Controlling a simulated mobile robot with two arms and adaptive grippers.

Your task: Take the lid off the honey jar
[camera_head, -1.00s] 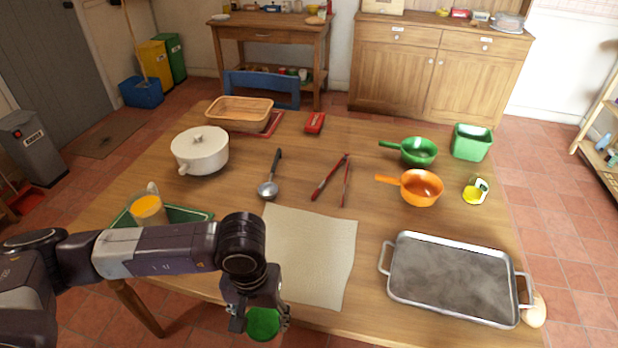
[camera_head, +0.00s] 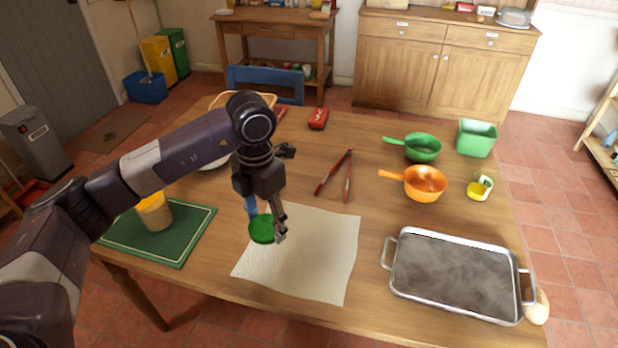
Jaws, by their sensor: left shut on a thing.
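My left gripper (camera_head: 268,228) is shut on a round green lid (camera_head: 262,229) and holds it above the near left part of the pale cloth (camera_head: 320,255). The honey jar (camera_head: 155,214), amber-brown with a yellow-orange top, stands upright on the green board (camera_head: 190,245) at the left of the table, apart from the lid. My left arm passes over the board and covers part of the jar's top. My right gripper is not in view.
Red tongs (camera_head: 334,175), an orange pan (camera_head: 425,183), a green pan (camera_head: 422,148) and a green tub (camera_head: 476,138) stand farther back. A metal roasting tray (camera_head: 455,275) fills the front right. Part of the cloth is bare.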

